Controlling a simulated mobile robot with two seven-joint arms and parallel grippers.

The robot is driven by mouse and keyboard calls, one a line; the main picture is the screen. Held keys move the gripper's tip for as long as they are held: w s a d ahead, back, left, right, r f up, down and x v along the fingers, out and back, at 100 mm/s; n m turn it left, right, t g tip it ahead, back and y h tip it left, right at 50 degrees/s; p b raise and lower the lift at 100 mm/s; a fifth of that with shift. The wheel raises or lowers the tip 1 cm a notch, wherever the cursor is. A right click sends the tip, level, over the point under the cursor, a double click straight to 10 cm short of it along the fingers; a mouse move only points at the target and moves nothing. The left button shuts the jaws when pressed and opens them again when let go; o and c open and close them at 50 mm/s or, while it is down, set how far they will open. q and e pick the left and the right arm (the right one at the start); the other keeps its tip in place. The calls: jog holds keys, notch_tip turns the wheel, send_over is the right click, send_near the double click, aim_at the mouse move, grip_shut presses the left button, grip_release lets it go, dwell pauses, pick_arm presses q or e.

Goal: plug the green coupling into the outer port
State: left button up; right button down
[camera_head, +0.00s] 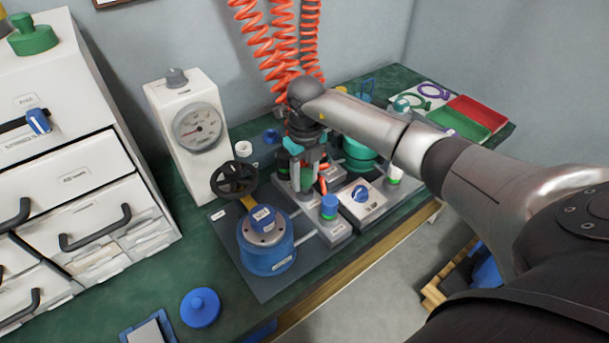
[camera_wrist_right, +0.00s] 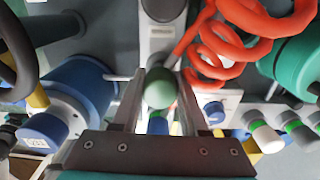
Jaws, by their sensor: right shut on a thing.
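My right gripper (camera_head: 304,160) reaches down over the grey test board, with its fingers pointing at the port blocks. In the right wrist view its two fingers close on the green coupling (camera_wrist_right: 160,88), which shows as a rounded green end between them. An orange coiled hose (camera_wrist_right: 262,20) runs beside the coupling. A port block with a blue cap (camera_head: 329,207) stands just in front of the gripper in the head view. Which port is the outer one I cannot tell, and the coupling's lower end is hidden. My left gripper is not in view.
A blue cylinder (camera_head: 267,254) with a black handwheel (camera_head: 234,180) stands at the board's left. A box with a blue knob (camera_head: 361,196) is to the right. A gauge (camera_head: 198,127) stands behind. Bare green bench (camera_head: 130,285) lies at front left.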

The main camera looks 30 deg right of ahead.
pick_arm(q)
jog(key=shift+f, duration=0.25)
pick_arm(e)
jog(key=shift+f, duration=0.35)
jog(key=shift+c, duration=1.8)
grip_release()
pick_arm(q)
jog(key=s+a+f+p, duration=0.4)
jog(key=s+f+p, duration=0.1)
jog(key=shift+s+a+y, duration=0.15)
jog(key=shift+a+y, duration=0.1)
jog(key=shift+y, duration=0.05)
pick_arm(e)
notch_tip(320, 180, up, 15)
jog(key=shift+d+r, duration=0.1)
